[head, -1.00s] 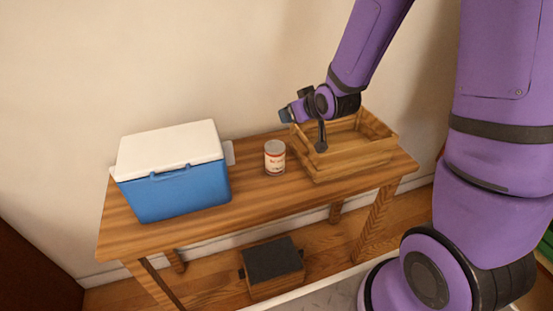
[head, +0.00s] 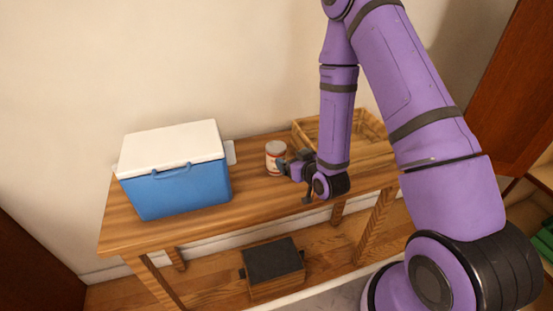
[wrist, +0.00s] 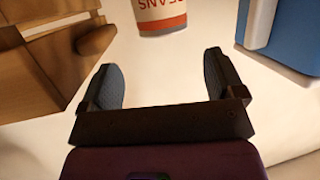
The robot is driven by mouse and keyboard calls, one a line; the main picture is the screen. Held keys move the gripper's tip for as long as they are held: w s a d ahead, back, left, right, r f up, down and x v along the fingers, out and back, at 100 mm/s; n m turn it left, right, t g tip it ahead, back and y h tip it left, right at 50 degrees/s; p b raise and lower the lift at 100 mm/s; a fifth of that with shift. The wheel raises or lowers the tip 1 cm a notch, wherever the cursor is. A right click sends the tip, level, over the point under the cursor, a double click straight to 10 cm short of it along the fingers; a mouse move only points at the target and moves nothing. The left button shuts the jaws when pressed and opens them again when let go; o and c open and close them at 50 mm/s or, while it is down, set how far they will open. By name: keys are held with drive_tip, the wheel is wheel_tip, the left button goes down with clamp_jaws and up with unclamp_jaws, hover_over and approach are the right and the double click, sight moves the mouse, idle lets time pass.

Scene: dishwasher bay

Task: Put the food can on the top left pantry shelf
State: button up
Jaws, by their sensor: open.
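The food can (head: 275,150), white and red with a metal top, stands upright on the wooden table between the cooler and the wooden crate. It also shows at the top of the wrist view (wrist: 160,14), with upside-down lettering that reads "BEANS". My gripper (head: 284,168) is low over the table, just right of and in front of the can. In the wrist view its two dark fingers (wrist: 162,70) are spread and empty, and the can lies ahead of them, roughly centred. I cannot make out a top left pantry shelf.
A blue cooler with a white lid (head: 180,180) stands left of the can. A wooden crate (head: 305,128) is behind my arm, on the right. A dark-topped box (head: 272,262) sits beneath the table. A brown wooden panel (head: 515,90) stands at the far right.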

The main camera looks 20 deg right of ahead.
sight(281, 152)
drive_tip(key=x, duration=1)
drive_tip(key=shift+a, duration=0.15)
drive_tip(key=c, duration=1.1)
drive_tip(key=shift+r, duration=0.1)
